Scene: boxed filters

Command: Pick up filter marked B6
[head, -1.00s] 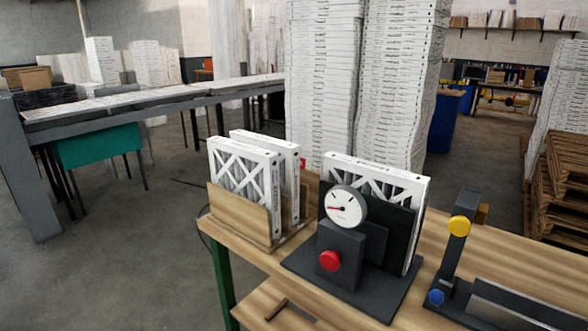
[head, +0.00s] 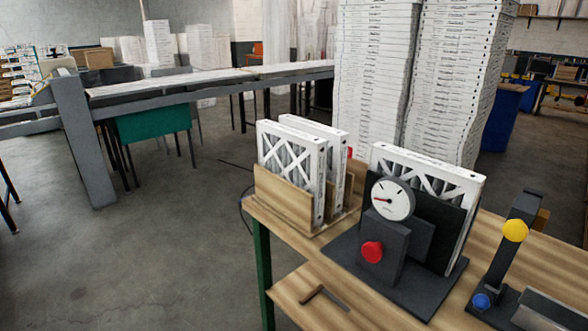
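Two white-framed pleated filters stand upright in a wooden rack on the workbench, a front filter (head: 290,163) and a back filter (head: 339,148). A third white filter (head: 433,170) stands upright in a dark tester (head: 400,247) with a round gauge and a red knob. I cannot read a B6 mark on any of them. The wooden rack (head: 284,200) covers the lower parts of its filters. Neither of my grippers shows in the head view.
The wooden workbench (head: 313,292) has a dark handle-like piece at its front and a device with yellow and blue knobs (head: 506,255) at right. Tall stacks of white boxes (head: 375,80) stand behind. Open concrete floor (head: 150,255) lies left of the bench.

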